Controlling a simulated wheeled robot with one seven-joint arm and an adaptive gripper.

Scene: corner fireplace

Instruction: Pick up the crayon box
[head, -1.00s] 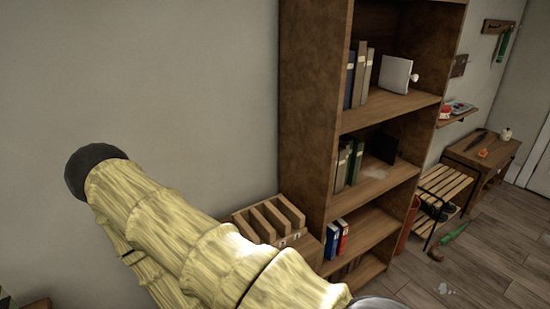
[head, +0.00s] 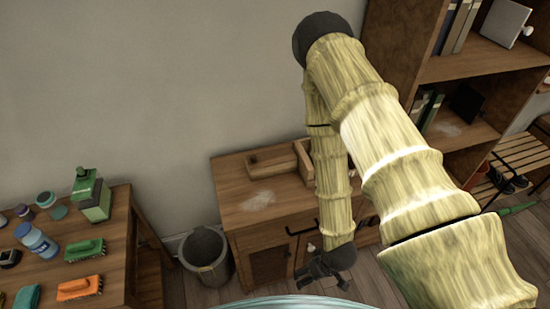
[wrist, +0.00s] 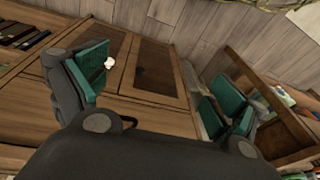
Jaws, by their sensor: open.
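I cannot make out a crayon box for certain in either view. My gripper (head: 328,265) hangs in front of the low wooden cabinet (head: 235,207) in the head view, below the level of its top. In the wrist view its green-padded fingers (wrist: 158,88) are spread wide apart with nothing between them. The cabinet's doors (wrist: 134,62) and a small white knob (wrist: 110,62) show beyond the fingers.
A table (head: 118,225) at left bears several bottles, an orange brush (head: 80,288), a green brush (head: 84,250) and a green container (head: 91,195). A grey bin (head: 207,258) stands between table and cabinet. A bookshelf (head: 395,40) stands at right.

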